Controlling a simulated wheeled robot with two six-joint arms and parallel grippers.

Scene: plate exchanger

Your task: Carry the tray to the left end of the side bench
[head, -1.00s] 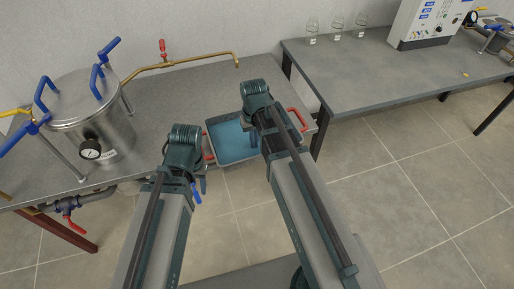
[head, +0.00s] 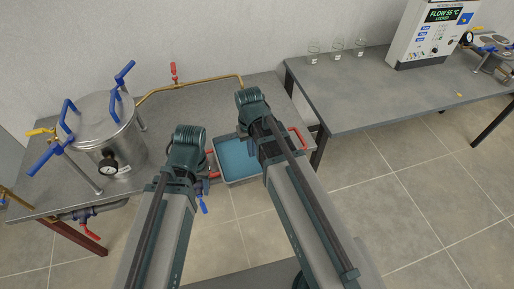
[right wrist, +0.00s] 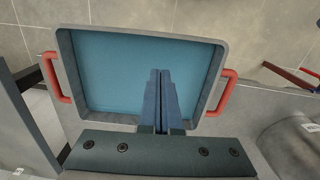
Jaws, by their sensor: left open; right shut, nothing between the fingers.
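The tray (head: 241,183) has a grey rim, a blue inside and red handles at its two ends. It is at the right end of the left bench, its near side over the bench's front edge. It also shows, empty, in the right wrist view (right wrist: 140,32). My right gripper (right wrist: 157,75) is shut and empty above the tray; in the head view my right arm covers part of the tray. My left gripper (head: 203,197) is open and beside the tray's left red handle (head: 212,174); the arm partly hides its fingers.
A steel vessel (head: 105,130) with blue handles and a gauge stands on the left bench (head: 170,150). A brass pipe (head: 200,83) runs behind. The right bench (head: 390,95) carries glass jars (head: 337,48) and a control box (head: 410,45); its front is mostly clear.

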